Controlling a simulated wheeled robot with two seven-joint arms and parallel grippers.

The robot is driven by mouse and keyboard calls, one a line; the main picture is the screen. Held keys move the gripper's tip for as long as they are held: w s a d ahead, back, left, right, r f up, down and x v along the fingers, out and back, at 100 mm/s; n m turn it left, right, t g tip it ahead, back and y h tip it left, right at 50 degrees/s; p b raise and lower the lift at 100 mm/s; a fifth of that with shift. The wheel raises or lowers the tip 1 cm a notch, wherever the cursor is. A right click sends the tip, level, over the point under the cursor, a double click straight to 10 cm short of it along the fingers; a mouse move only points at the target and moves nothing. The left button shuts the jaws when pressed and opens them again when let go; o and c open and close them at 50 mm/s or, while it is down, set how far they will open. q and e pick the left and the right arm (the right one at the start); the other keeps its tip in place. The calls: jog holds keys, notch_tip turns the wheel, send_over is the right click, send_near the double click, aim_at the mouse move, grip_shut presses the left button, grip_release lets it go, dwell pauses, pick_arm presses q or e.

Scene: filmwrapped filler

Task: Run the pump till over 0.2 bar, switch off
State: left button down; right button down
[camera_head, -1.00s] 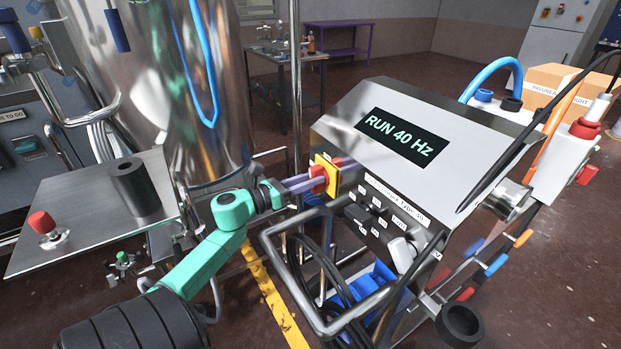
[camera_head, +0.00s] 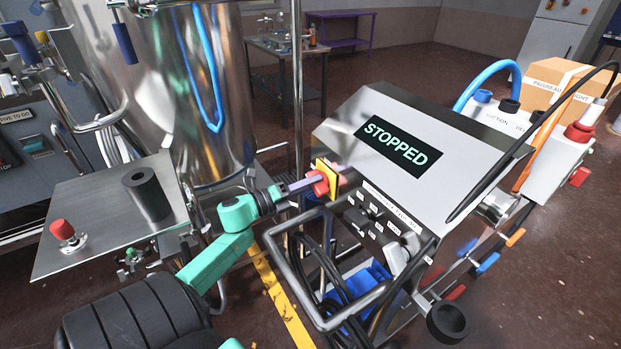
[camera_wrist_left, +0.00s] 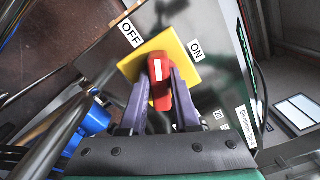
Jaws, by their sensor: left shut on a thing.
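The pump's control box (camera_head: 440,135) has a sloped top with a dark display (camera_head: 398,143) reading STOPPED. On its left side is a red rotary switch (camera_head: 321,186) on a yellow plate (camera_head: 328,173). My left gripper (camera_head: 316,183) is shut on the red handle. In the left wrist view the purple fingers stand either side of the red handle (camera_wrist_left: 160,85). No pressure reading can be made out. My right gripper is out of view.
A steel tank (camera_head: 210,90) stands behind my left arm. A tubular frame and cables sit below the box. A cardboard box (camera_head: 560,88) and hoses are at right.

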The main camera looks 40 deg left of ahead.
pick_arm(q)
jog(key=shift+f+n+p, duration=0.15)
jog(key=shift+n+p, duration=1.2)
jog(key=shift+n, duration=1.35)
jog(key=c, duration=0.6)
grip_release()
jog(key=shift+a, duration=0.1)
jog(key=shift+c, duration=0.2)
jog(key=v, duration=1.4)
jog(key=shift+s+b, duration=0.3)
jog(key=shift+b, duration=0.1)
